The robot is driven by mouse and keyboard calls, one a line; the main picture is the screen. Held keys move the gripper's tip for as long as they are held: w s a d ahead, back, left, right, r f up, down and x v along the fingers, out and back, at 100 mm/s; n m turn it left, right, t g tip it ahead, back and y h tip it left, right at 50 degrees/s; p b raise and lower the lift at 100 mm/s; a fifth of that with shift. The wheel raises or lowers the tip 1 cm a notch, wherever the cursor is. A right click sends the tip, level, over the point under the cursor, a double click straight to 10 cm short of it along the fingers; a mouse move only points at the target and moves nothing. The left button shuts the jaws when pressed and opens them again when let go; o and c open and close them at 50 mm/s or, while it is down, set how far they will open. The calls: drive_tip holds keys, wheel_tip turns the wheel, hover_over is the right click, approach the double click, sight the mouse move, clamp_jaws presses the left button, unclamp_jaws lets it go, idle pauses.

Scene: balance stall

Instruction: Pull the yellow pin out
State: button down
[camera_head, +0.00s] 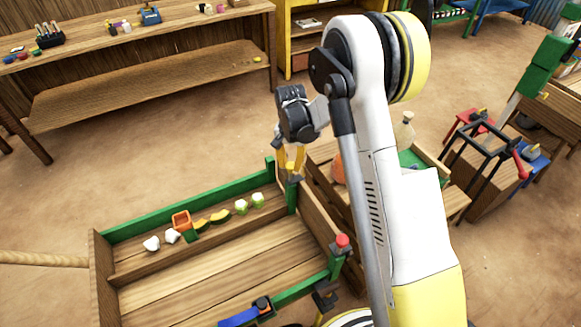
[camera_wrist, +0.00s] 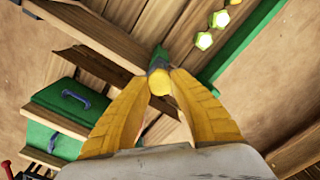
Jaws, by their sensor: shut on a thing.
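The yellow pin (camera_head: 293,178) is at the top of the green post (camera_head: 292,198) at the back right corner of the wooden cart bed. In the wrist view its round yellow head (camera_wrist: 159,83) sits between my fingertips, with green just beyond it. My gripper (camera_head: 289,165) comes down from above, with its yellow fingers shut on the pin. How deep the pin sits in the post is hidden by the fingers.
A red knob (camera_head: 342,241) tops the near right post. A crate (camera_head: 325,155) and a green box (camera_wrist: 70,110) are close by. A long bench (camera_head: 150,85) stands behind.

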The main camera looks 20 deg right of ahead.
sight(290, 164)
drive_tip(key=c, duration=1)
unclamp_jaws()
wheel_tip(290, 164, up, 12)
drive_tip(key=shift+f, duration=0.1)
